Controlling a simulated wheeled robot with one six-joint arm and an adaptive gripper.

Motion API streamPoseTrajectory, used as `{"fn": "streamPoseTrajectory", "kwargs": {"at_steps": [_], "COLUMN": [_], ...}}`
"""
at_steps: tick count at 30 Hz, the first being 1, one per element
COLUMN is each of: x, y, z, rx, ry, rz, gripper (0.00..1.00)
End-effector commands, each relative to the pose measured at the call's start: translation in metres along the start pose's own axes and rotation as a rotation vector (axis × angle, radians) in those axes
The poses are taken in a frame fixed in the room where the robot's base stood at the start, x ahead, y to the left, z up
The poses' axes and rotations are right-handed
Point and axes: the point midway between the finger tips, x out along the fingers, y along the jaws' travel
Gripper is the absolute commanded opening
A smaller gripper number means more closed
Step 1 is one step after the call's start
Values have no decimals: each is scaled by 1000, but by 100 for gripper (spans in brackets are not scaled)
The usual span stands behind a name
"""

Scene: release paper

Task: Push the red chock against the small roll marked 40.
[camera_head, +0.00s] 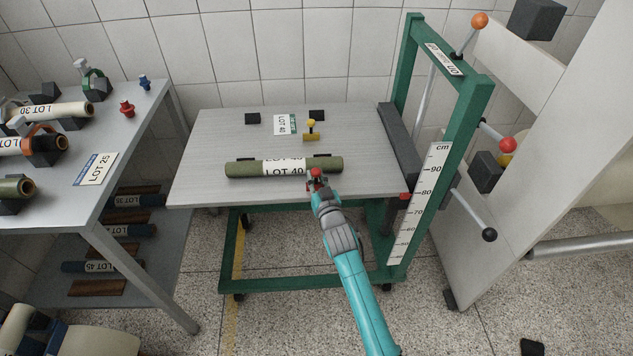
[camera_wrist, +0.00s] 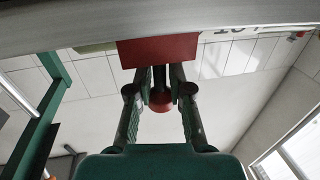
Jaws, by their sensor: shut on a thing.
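The small green roll (camera_head: 240,169) with a white LOT 40 label lies across the front part of the grey table (camera_head: 200,140). The red chock (camera_head: 316,172) is at the near side of the roll, right of its label. In the wrist view the red chock (camera_wrist: 158,48) is a flat block with a round knob (camera_wrist: 160,102). My gripper (camera_head: 317,184) is shut on that knob; its fingers (camera_wrist: 160,92) stand on both sides of it. The chock hides part of the roll, and I cannot tell whether they touch.
A yellow chock (camera_head: 311,131), a LOT 40 card (camera_head: 285,124) and two black blocks (camera_head: 252,118) (camera_head: 317,115) lie behind the roll. A green frame (camera_head: 469,105) with a scale stands right of the table. A shelf bench (camera_head: 125,165) with other rolls stands left.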

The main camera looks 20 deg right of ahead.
Motion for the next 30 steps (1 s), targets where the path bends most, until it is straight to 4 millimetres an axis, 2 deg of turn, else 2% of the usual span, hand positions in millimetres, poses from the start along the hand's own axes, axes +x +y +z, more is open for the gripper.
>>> {"fn": "streamPoseTrajectory", "kwargs": {"at_steps": [1, 3, 10, 11, 12, 14, 15, 25, 30], "x": [8, 12, 12, 12, 12, 11, 11, 8, -10], "y": [1, 2, 2, 2, 2, 2, 2, 2, 2], "z": [-8, -8, -9, -10, -10, -10, -9, -4, -2], "rx": [1, 0, 0, 0, 0, 0, 0, 0, 0], "ry": [14, 15, 18, 18, 19, 19, 17, 8, 6], "rz": [0, -1, -1, -1, -1, -1, -1, 0, -1], "gripper": [0, 0, 0, 22, 32, 47, 48, 48, 48]}}
